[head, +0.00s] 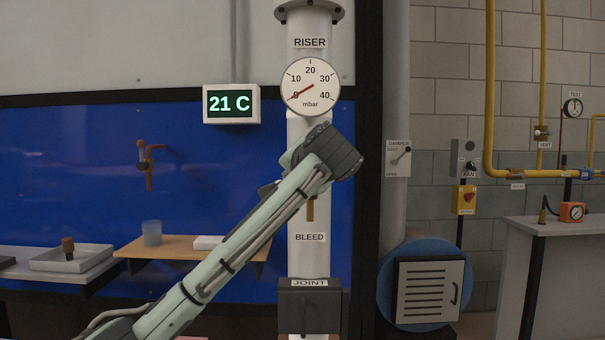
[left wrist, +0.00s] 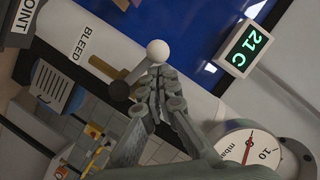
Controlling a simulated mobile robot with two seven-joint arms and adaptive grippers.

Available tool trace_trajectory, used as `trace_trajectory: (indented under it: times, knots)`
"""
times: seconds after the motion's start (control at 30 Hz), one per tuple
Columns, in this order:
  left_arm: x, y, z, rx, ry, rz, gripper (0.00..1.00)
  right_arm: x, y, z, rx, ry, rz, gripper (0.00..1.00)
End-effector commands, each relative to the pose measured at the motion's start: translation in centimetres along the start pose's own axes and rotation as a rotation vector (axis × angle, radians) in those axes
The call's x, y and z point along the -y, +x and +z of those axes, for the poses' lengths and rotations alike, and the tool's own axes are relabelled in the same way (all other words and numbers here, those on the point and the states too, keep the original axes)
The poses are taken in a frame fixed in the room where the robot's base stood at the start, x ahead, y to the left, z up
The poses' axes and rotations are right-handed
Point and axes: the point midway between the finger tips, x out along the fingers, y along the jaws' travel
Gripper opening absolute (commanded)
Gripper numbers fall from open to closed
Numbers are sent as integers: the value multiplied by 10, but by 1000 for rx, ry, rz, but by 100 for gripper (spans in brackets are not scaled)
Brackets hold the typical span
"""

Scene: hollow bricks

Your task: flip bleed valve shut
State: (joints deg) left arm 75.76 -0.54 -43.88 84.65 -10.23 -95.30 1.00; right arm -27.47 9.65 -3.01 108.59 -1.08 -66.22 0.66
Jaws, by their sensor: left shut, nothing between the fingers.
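The white riser pipe (head: 309,262) stands upright in the head view, with the label BLEED (head: 309,237) low on it. A brass piece of the bleed valve (head: 310,209) shows just above that label, and the rest is hidden behind my left arm. In the left wrist view the valve shows a brass piece (left wrist: 104,67), a pale ball (left wrist: 157,50) and a dark round knob (left wrist: 119,91). My left gripper (left wrist: 157,76) is shut and empty, its fingertips close by the pale ball; contact is unclear. In the head view it is hidden behind my wrist. My right gripper is out of view.
The round pressure gauge (head: 311,86) above the valve has its needle near 0. A dark JOINT block (head: 312,308) sits below. A 21 C display (head: 231,104) hangs to the left. A wooden shelf (head: 180,246) and the damper switch (head: 398,158) flank the riser.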

Motion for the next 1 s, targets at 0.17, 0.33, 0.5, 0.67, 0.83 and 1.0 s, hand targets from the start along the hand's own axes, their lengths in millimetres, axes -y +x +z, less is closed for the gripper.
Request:
trace_trajectory:
  times: [0.17, 0.33, 0.5, 0.67, 0.83, 1.0]
  knots:
    - [-1, 2, 6, -1, -104, 40, 0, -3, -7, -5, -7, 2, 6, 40]
    - [-1, 3, 8, -2, -168, 64, 0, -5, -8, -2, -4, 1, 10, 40]
    - [-1, 4, 10, -1, -200, 75, 0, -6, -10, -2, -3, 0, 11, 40]
    - [-1, 4, 10, -1, -210, 78, 0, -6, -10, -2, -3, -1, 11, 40]
    - [-1, 4, 10, -1, -209, 78, 0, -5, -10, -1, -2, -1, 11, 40]
    - [-1, 4, 10, -1, -209, 78, 0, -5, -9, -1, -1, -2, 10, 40]
